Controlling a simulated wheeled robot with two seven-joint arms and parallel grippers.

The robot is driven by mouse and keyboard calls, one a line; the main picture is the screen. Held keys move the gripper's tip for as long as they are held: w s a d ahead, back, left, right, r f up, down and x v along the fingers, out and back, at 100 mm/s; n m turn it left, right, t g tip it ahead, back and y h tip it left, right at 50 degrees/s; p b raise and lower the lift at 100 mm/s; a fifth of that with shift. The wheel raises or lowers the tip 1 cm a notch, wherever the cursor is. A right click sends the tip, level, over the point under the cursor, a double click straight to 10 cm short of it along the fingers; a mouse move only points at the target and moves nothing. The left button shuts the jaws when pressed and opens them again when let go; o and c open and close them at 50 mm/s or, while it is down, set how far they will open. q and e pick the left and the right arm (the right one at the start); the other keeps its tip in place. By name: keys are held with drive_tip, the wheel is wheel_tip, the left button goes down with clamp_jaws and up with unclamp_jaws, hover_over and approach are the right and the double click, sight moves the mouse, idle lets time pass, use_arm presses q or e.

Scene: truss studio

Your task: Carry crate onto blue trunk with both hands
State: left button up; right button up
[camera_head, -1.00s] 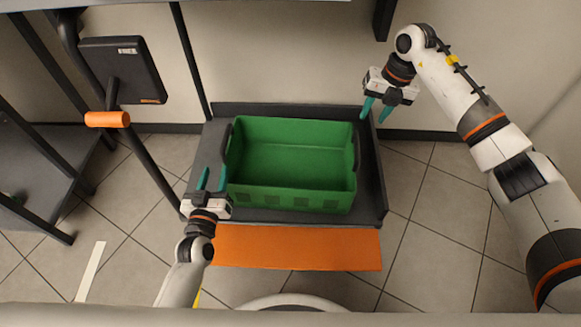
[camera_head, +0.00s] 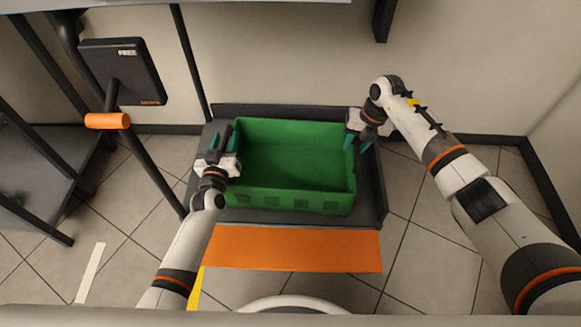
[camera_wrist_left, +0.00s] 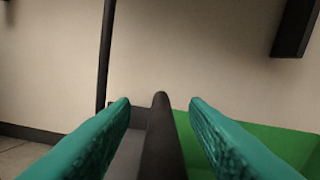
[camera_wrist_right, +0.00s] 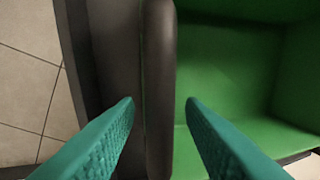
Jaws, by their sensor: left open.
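The green crate (camera_head: 275,197) is empty and sits upright on a dark grey platform (camera_head: 373,195). It has a dark handle at each end. My left gripper (camera_head: 224,138) is open at the crate's left end; in the left wrist view the left handle (camera_wrist_left: 161,140) stands between its teal fingers, with gaps on both sides. My right gripper (camera_head: 356,146) is at the right end; in the right wrist view its fingers are apart, with the right handle (camera_wrist_right: 159,90) between them. No blue trunk shows in any view.
An orange panel (camera_head: 295,249) runs along the platform's front. A post with an orange collar (camera_head: 107,120) and a dark display (camera_head: 122,72) stands left of it. A dark shelf frame (camera_head: 45,165) is further left. Tiled floor (camera_head: 440,210) is clear at right.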

use_arm(q)
drive_tip(key=shift+c, duration=0.3)
use_arm(e)
drive_tip(key=shift+c, duration=0.4)
use_arm(q)
clamp_jaws()
use_arm(e)
clamp_jaws()
idle(0.3)
use_arm(q)
drive_tip(key=shift+r, duration=0.1)
